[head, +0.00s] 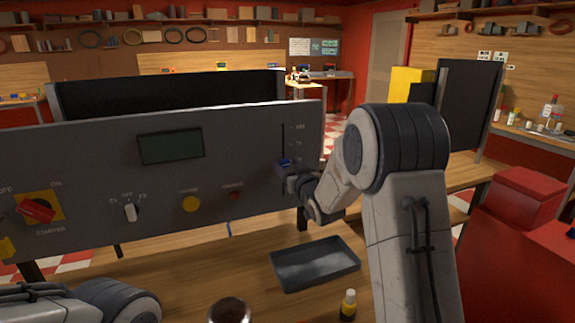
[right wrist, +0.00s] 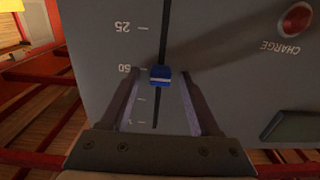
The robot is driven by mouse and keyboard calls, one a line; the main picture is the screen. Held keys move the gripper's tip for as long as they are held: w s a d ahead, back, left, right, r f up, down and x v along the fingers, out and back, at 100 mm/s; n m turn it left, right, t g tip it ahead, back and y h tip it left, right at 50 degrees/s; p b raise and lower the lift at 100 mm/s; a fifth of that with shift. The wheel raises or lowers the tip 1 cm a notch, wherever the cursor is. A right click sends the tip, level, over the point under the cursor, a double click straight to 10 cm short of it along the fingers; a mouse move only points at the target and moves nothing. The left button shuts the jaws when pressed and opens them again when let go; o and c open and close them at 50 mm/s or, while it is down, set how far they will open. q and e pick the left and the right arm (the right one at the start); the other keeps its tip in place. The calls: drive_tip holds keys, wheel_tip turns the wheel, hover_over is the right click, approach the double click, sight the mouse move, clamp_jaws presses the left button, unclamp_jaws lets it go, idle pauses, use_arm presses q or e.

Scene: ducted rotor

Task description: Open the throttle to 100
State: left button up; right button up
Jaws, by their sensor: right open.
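The throttle is a vertical slot with a blue slider knob on the grey control panel (head: 90,180). In the right wrist view, where the print is upside down, the blue knob (right wrist: 160,75) sits level with the 50 mark. In the head view the knob (head: 286,161) shows only partly at my right gripper (head: 287,172); the slot and upper scale marks rise above it. In the right wrist view my right gripper (right wrist: 161,82) is open, with a finger on each side of the knob and gaps on both sides. My left arm shows at lower left, its gripper out of view.
The panel also has a red starter switch (head: 37,211), a white knob (head: 130,212), a yellow button (head: 191,204) and a dark display (head: 171,146). A grey tray (head: 315,264) and a small yellow bottle (head: 348,304) are on the bench below.

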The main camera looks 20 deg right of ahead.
clamp_jaws()
idle(1.4)
